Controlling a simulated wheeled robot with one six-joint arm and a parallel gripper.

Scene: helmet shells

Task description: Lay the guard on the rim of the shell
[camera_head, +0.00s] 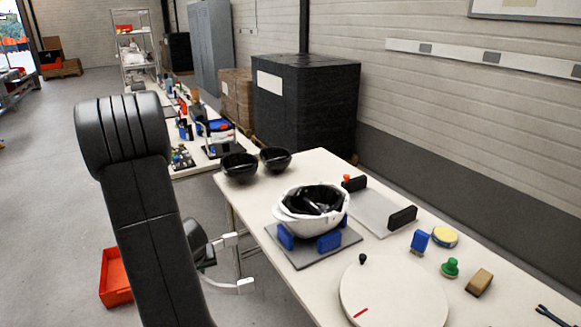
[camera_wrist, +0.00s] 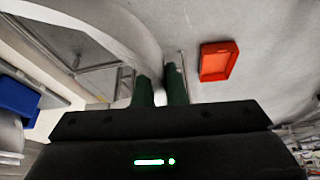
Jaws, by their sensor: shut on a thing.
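The white helmet shell (camera_head: 287,214) sits open side up between blue blocks (camera_head: 329,241) on a grey plate, with dark parts showing inside it. In the wrist view, my gripper (camera_wrist: 161,86) has two dark green fingers close together. A pale curved strip, which looks like the guard (camera_wrist: 128,38), runs from the upper left down to the fingers, and they are shut on it. The fingers hide its held part. In the head view, my black arm stands left of the table, and the gripper end is off the table's left edge, apart from the shell.
Two black bowl-like shells (camera_head: 239,167) stand at the table's far left. A white round disc (camera_head: 393,295) with a black knob lies in front. A grey plate with black blocks, a yellow disc (camera_head: 444,236) and small tools lie right. An orange bin (camera_head: 115,277) is on the floor.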

